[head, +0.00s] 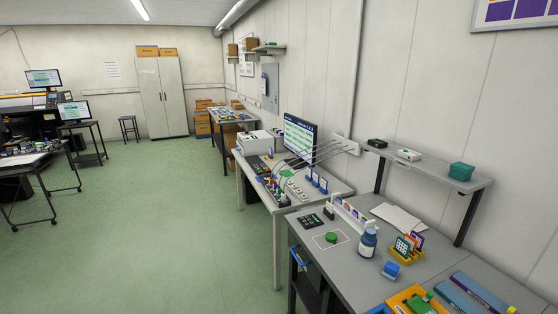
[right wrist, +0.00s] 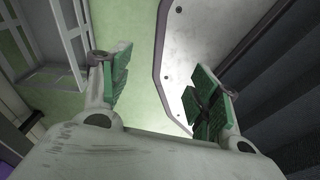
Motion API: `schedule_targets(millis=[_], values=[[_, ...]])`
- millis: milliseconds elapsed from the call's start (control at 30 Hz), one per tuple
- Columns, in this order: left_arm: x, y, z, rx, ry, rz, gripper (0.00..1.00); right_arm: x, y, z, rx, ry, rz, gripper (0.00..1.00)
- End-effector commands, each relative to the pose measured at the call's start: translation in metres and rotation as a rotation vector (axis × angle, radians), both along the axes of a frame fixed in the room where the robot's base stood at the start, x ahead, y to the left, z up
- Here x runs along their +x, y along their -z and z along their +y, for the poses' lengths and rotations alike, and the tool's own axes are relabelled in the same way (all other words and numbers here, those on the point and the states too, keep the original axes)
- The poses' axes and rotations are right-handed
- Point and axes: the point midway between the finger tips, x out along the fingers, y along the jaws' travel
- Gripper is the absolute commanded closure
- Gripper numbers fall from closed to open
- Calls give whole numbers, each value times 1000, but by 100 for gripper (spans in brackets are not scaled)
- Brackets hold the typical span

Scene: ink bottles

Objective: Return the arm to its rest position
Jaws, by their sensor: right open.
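My right gripper (right wrist: 163,95) shows in the right wrist view with its two green-padded fingers wide apart and nothing between them. Beyond the fingers are green floor and a pale panel with a dark edge; no ink bottle is in that view. Neither arm shows in the head view, and my left gripper is out of sight. A dark blue bottle with a pale label (head: 368,244) stands upright on the near grey table (head: 325,262).
A green round piece (head: 331,237) lies in a marked outline left of the bottle. A blue block (head: 390,270) and a yellow card rack (head: 406,250) stand near it. A grey shelf (head: 440,174) overhangs the table's back. Open green floor (head: 190,240) lies left.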

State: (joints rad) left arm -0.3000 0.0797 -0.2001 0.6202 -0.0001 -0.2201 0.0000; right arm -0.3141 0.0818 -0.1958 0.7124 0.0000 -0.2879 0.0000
Motion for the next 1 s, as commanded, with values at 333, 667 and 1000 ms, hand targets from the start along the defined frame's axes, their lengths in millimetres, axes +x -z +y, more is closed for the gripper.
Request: schedule_targets(millis=[333, 667, 1000], values=[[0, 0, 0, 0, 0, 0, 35, -27, 10, -6, -1, -3, 10, 38], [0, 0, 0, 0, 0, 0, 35, -27, 10, -6, -1, -3, 10, 38], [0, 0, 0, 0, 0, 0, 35, -27, 10, -6, -1, -3, 10, 38]])
